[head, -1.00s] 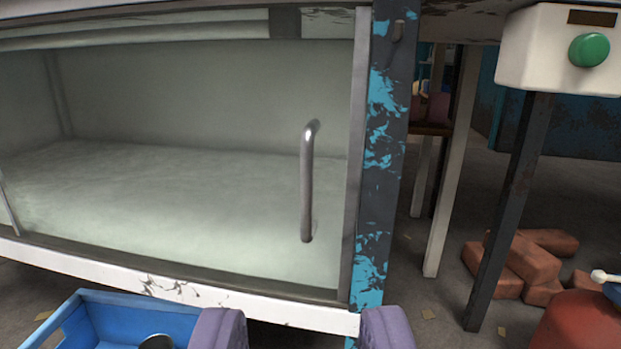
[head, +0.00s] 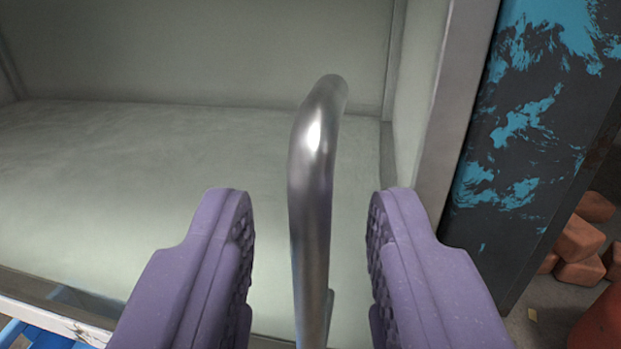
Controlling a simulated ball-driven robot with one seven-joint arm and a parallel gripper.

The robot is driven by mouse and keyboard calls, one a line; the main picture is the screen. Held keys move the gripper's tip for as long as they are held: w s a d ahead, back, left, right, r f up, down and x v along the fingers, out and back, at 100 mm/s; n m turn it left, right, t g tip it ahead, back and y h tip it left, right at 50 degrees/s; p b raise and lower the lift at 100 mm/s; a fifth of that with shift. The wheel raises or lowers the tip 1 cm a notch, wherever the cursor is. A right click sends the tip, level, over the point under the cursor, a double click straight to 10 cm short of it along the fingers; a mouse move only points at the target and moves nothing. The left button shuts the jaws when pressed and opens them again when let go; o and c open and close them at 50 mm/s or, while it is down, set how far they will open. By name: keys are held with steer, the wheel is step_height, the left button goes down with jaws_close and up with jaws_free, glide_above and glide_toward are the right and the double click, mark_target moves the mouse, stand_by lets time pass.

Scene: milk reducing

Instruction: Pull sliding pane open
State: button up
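The sliding pane (head: 140,190) is clear glass in the front of a cabinet, and the pale inside shows through it. Its handle (head: 312,180) is an upright, shiny metal bar with a bent top, in the middle of the view. My gripper (head: 310,215) has two purple padded fingers. It is open, with one finger on each side of the handle and a visible gap on both sides. The lower end of the handle runs out of the bottom of the view.
A dark post with chipped blue paint (head: 530,120) stands right of the pane's edge. Red bricks (head: 580,245) lie on the floor beyond it. Part of a blue crate (head: 40,338) shows at the bottom left, under the white cabinet edge.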

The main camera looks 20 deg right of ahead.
steer(key=shift+w, duration=0.1)
jaws_close()
stand_by(1.4)
